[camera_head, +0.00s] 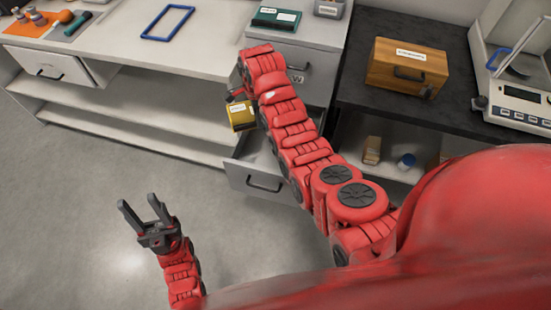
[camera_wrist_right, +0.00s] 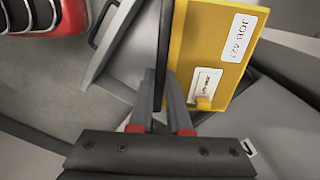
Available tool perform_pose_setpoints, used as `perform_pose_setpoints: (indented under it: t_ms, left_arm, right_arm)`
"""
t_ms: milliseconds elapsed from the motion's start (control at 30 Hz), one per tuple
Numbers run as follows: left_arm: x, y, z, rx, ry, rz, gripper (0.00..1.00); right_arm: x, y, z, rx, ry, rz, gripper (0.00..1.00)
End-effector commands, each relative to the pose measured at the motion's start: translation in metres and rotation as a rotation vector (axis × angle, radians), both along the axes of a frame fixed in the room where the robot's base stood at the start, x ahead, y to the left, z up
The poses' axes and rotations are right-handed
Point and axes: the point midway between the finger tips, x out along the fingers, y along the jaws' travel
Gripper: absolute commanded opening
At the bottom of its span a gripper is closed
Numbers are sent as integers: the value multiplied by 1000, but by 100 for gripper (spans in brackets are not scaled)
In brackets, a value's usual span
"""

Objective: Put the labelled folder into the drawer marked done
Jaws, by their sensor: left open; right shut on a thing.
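The yellow folder (camera_head: 241,115) hangs at my right gripper (camera_head: 236,97). In the right wrist view the folder (camera_wrist_right: 205,50) shows a white label reading JOB 427 and a second small label. My right gripper (camera_wrist_right: 172,85) is shut on its edge. A lower drawer (camera_head: 255,180) stands pulled out below and right of the folder, partly hidden by my right arm; an open drawer (camera_wrist_right: 125,45) also shows in the right wrist view. I see no readable "done" mark. My left gripper (camera_head: 140,212) is open and empty above the floor.
A drawer at left (camera_head: 48,65) is also partly open. A wooden box (camera_head: 407,67) and a scale (camera_head: 515,95) stand on the dark table. Floor is clear at left.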

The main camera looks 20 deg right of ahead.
Motion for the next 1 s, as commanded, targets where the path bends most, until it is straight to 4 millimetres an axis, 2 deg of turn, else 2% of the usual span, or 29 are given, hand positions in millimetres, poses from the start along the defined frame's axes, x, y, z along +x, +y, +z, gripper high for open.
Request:
perform_pose_setpoints:
  t_ms: [33, 100, 267, 467, 767, 1000]
  left_arm:
    - [0, 0, -11, 0, 0, 0, 50]
    - [0, 0, -17, 0, 0, 0, 50]
    - [0, 0, -26, 0, 0, 0, 50]
    - [0, 0, -29, 0, 0, 0, 50]
    - [0, 0, -22, 0, 0, 0, 50]
    - [0, 0, -22, 0, 0, 0, 50]
  right_arm:
    - [-11, -5, -30, -3, 4, -91, 0]
    - [-23, -12, -56, -4, 3, -221, 0]
    - [-45, -28, -96, -3, 1, -440, 0]
    - [-58, -37, -118, 0, 2, -559, 0]
    - [-59, -38, -165, 0, 2, -570, 0]
    - [-58, -38, -179, 2, 0, -568, 0]
